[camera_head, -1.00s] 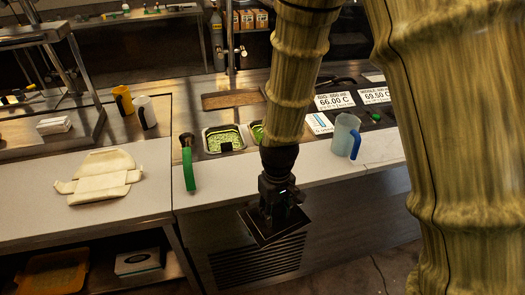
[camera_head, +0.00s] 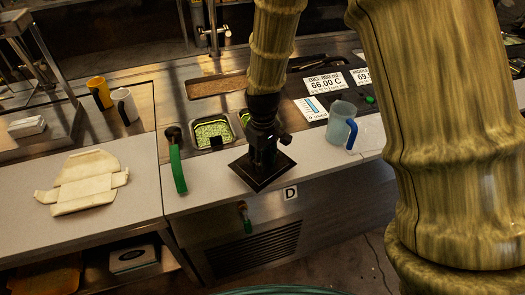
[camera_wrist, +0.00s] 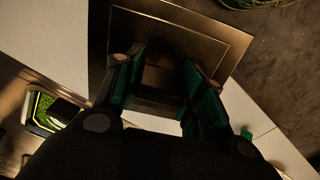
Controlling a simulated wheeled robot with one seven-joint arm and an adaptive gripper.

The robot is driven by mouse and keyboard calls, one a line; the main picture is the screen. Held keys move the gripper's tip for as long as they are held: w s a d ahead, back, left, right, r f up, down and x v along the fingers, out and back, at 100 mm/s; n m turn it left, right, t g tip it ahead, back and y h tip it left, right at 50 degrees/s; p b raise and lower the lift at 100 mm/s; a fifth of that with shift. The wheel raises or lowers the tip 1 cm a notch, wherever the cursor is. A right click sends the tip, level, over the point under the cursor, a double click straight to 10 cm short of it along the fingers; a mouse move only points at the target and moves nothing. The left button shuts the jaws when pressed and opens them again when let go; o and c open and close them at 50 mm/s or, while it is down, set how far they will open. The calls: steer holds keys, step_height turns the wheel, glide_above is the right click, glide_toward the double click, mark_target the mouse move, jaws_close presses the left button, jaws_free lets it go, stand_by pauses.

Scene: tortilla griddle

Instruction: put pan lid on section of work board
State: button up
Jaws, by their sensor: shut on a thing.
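The pan lid (camera_head: 254,182) is a dark, flat square plate. My gripper (camera_head: 263,158) is shut on its top and holds it near the front edge of the pale work board (camera_head: 207,174), in front of the green food trays. I cannot tell whether the lid touches the board. In the wrist view, the lid (camera_wrist: 222,42) shows as a brown square with an inner border, and the gripper's green-padded fingers (camera_wrist: 163,88) close on its handle, which is mostly hidden.
A green-handled tool (camera_head: 177,168) lies on the board to the left, and a blue-handled jug (camera_head: 340,122) stands to the right. A food tray (camera_head: 232,125) is behind. A folded cream cloth-like item (camera_head: 88,180) lies on the left counter.

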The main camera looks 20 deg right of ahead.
steer(key=w, duration=0.1)
steer(key=w+d+p, duration=0.1)
steer(key=w, duration=0.3)
steer(key=shift+d+f, duration=0.25)
steer(key=shift+d, duration=0.05)
steer(key=shift+f+p, duration=1.05)
steer(key=shift+f, duration=0.7)
steer(key=shift+f, duration=0.2)
steer(key=o, duration=1.1)
steer(key=shift+c, duration=0.2)
steer(key=shift+r, duration=0.1)
step_height(320, 180, up, 12)
steer(key=b, duration=0.4)
steer(key=shift+r, duration=0.1)
